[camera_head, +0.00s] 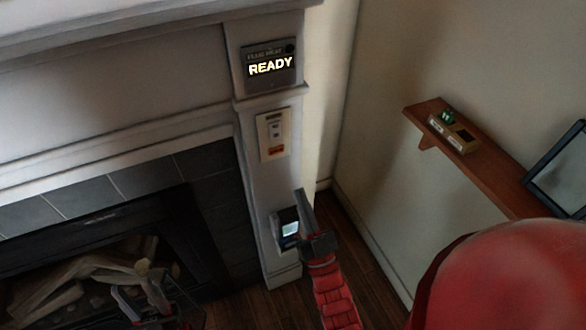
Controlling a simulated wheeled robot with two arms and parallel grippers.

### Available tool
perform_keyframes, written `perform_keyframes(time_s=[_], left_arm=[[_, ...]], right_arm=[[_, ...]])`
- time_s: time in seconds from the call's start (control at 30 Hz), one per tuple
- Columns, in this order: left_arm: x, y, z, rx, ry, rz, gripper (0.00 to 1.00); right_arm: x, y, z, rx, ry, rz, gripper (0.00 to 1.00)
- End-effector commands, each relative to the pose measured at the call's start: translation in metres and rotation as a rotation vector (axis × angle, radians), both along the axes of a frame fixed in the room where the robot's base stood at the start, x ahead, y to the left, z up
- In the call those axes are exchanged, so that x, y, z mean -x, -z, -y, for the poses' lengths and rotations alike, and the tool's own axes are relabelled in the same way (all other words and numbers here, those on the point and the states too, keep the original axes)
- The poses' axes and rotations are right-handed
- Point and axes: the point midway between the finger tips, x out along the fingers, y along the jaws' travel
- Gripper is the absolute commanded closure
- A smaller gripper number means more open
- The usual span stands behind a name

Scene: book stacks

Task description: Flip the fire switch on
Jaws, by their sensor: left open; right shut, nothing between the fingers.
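The fire switch (274,133) is a small toggle on a pale plate with an orange label, on the white column right of the fireplace. Its exact on or off position is too small to tell. Above it, a grey panel (270,68) shows lit "READY" text. My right gripper (301,195) is shut and empty, below and right of the switch plate and apart from it in the picture. My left gripper (138,290) is open and empty, low in front of the fireplace.
The fireplace (90,265) holds logs, with no flame visible. A small lit screen (289,229) sits low on the column, partly behind my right gripper. A wooden shelf (480,175) on the right wall carries a small box (453,132) and a dark-framed picture (562,175).

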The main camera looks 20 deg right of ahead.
Motion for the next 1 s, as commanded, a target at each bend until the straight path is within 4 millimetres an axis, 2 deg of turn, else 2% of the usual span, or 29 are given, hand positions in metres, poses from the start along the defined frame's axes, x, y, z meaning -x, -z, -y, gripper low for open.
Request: perform_keyframes(time_s=[0.47, 0.7, 1.0], left_arm=[[0.000, -0.027, 0.000, 0.000, 0.000, 0.000, 0.58], [0.000, -0.033, 0.000, 0.000, 0.000, 0.000, 0.58], [0.000, -0.034, 0.000, 0.000, 0.000, 0.000, 0.58]], right_arm=[[-0.074, -0.062, -0.003, 0.000, -0.001, 0.005, 1.00], [-0.105, -0.054, -0.003, -0.001, 0.001, -0.003, 1.00], [-0.113, -0.053, -0.004, 0.001, -0.001, 0.001, 1.00]])
